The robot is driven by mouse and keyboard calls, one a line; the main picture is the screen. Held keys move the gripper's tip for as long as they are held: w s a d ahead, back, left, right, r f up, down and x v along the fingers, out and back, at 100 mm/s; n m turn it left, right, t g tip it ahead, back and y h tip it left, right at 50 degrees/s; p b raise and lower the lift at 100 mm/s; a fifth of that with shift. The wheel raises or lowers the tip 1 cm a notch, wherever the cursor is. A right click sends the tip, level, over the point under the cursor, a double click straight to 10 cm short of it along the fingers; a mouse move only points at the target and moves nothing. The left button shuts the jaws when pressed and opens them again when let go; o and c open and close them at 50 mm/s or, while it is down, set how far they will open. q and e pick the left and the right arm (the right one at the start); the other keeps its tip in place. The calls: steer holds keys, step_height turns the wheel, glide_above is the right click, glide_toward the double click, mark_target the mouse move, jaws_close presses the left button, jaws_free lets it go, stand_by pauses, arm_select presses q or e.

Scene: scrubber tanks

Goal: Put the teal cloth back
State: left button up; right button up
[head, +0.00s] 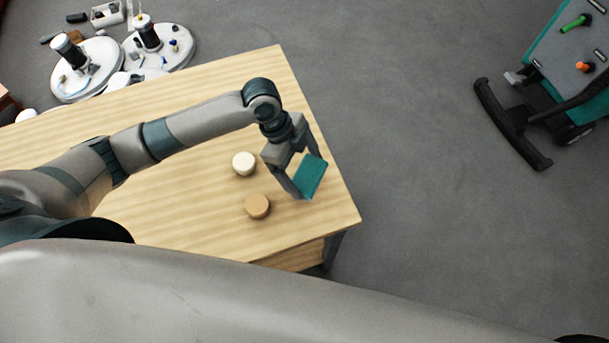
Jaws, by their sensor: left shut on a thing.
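The teal cloth (312,177) is a flat, folded-looking rectangle near the right end of the wooden table (200,215). My left gripper (306,180) points down and is shut on the teal cloth, with a finger on either side of it. I cannot tell whether the cloth touches the table top or hangs above it. My right gripper is not in view.
A cream round piece (244,163) and a tan round piece (257,206) stand on the table left of the gripper. White round-based units (88,82) are on the floor behind. A scrubber machine (570,60) stands at the upper right. Grey floor between is clear.

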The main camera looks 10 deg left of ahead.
mark_target(305, 178)
arm_select(q)
steer(key=shift+f, duration=0.1)
step_height(305, 178, down, 3)
steer(key=shift+s+r+p, duration=0.1)
steer(key=shift+r+p, duration=0.05)
steer(key=shift+p, duration=0.5)
steer(key=shift+f, duration=0.55)
steer(key=shift+f, duration=0.15)
steer(key=o, duration=0.9)
